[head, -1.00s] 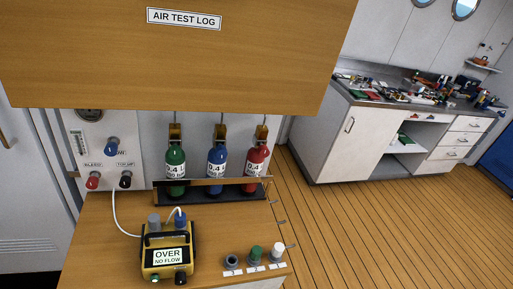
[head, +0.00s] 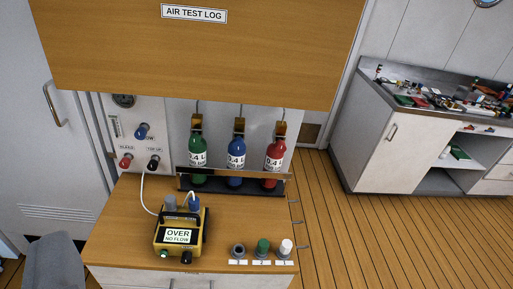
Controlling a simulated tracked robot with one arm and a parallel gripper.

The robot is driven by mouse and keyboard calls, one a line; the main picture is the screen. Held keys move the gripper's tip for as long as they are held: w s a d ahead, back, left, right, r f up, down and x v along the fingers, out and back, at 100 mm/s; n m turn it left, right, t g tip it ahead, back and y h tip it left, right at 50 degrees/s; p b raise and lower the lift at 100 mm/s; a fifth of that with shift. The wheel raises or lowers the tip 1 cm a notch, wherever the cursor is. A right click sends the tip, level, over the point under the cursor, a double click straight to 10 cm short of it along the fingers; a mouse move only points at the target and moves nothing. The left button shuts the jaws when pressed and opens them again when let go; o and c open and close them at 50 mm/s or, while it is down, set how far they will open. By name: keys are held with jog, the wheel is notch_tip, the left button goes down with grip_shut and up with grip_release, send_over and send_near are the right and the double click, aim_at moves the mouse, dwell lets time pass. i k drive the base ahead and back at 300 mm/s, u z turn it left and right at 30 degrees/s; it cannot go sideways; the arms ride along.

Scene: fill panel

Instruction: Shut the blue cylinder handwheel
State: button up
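The blue cylinder (head: 236,150) stands upright in the rack, between the green cylinder (head: 198,160) and the red cylinder (head: 274,156). A brass-coloured valve fitting (head: 239,125) sits on its top, with a thin line rising from it under the wooden cabinet. I cannot make out the handwheel clearly or tell how far it is turned. My gripper is not in view.
The wooden cabinet (head: 200,55), labelled AIR TEST LOG, overhangs the cylinders closely. A rack bar (head: 230,174) crosses in front of them. A yellow meter (head: 181,226) reads OVER NO FLOW. Knobs (head: 263,247) stand front right. A grey shape (head: 58,262) is lower left.

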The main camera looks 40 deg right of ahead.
aim_at(238, 144)
jog(key=z, duration=0.05)
jog(key=i, duration=1)
jog(key=u, duration=0.05)
